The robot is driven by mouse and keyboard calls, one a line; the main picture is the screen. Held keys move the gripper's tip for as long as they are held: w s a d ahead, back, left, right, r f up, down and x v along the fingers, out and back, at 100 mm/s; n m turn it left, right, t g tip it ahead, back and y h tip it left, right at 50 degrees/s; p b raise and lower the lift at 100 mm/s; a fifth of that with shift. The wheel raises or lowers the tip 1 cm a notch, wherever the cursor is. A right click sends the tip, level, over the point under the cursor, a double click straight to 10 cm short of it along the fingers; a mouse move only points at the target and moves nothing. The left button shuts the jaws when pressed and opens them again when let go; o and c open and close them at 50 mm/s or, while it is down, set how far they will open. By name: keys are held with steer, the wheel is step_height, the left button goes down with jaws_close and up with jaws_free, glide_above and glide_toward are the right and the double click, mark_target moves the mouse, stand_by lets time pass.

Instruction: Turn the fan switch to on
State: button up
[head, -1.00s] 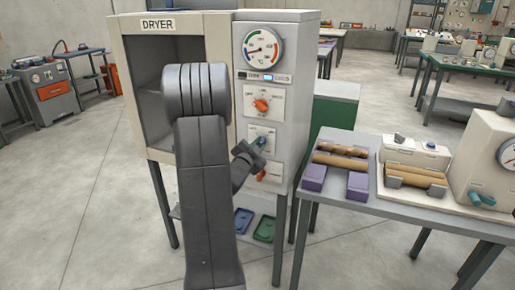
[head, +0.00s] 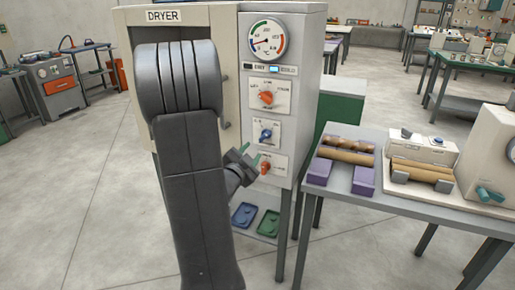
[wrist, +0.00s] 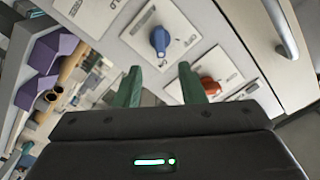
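The dryer's control panel (head: 286,115) carries three knobs on white plates. The top orange knob (head: 266,97), the middle blue knob (head: 265,134) and the lower orange-red knob (head: 265,167) show in the head view. The plate lettering is too small to tell which is the fan switch. My gripper (head: 252,160) is just in front of the panel, left of the lower knob. In the wrist view my gripper (wrist: 160,86) has its green fingers apart with nothing between them. The blue knob (wrist: 160,40) lies beyond the fingers; the orange-red knob (wrist: 209,86) is beside the right finger.
The round gauge (head: 266,40) sits above the knobs. The dryer door handle (wrist: 281,30) shows in the wrist view. A grey table (head: 400,190) with purple blocks (head: 319,172) and rolls stands right of the dryer. Blue and green trays lie on the low shelf.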

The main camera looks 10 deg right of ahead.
mark_target(263, 138)
steer(key=shift+v, duration=1.7)
steer(key=p+x, duration=0.2)
steer(key=x, duration=1.2)
steer(key=shift+r+p, duration=0.1)
steer(key=shift+p, duration=0.4)
steer(key=shift+n, duration=0.3)
steer(key=shift+f+b, duration=0.25)
steer(key=shift+b, duration=0.2)
